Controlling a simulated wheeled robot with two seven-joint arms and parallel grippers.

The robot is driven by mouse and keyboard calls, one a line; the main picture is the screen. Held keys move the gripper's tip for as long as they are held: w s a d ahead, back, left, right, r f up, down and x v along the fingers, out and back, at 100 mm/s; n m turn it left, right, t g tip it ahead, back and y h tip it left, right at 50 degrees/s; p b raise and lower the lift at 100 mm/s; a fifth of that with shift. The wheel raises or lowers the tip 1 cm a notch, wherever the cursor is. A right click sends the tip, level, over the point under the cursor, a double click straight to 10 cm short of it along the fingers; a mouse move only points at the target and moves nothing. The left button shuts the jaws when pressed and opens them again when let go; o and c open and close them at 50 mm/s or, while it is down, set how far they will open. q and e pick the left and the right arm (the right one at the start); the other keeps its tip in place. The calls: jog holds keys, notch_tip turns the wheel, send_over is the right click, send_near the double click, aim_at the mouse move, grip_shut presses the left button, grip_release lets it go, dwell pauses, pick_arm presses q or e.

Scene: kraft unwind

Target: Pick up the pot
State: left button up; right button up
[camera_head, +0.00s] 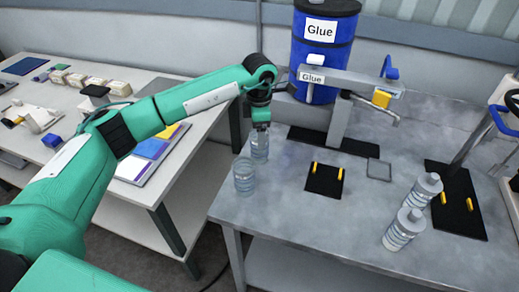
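A clear ribbed pot (244,176) stands upright and open-topped near the left edge of the grey table. A second clear pot (260,148) is just behind it, directly below my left gripper (261,122). My green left arm reaches in from the left, and the gripper points down at the top of this second pot. The gripper is too small and dark to show whether its fingers are apart or closed on the pot. My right gripper is out of view.
Black mats with yellow pegs lie at the middle (325,188) and right. A white table (115,195) with small parts is at left, across a gap.

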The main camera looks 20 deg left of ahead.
pick_arm(q)
jog(key=shift+f+p, duration=0.4)
jog(key=shift+f, duration=1.3)
jog(key=c, duration=1.4)
jog(key=shift+r, duration=0.1)
